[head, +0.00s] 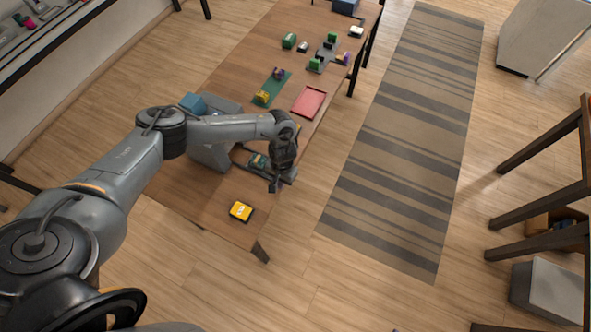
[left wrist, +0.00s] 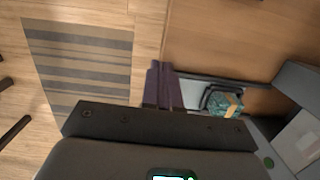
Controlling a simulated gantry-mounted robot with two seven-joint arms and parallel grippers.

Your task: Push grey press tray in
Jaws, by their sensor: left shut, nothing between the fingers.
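The grey press (head: 212,152) stands on the wooden table, partly hidden by my left arm. Its grey tray (head: 262,172) sticks out to the right, with a small teal and tan item (head: 258,161) on it. In the left wrist view the tray (left wrist: 195,91) and the item (left wrist: 222,103) lie just right of the fingers, beside the press body (left wrist: 290,125). My left gripper (head: 276,187) is shut and empty, at the tray's outer end. Its fingers (left wrist: 164,86) look very near the tray edge; I cannot tell if they touch. My right gripper is not in view.
A yellow device (head: 241,211) sits near the table's front corner. Farther back are a red tray (head: 308,102), a green mat (head: 272,89) with small items, and several green and black blocks. A striped rug (head: 405,140) lies on the floor to the right.

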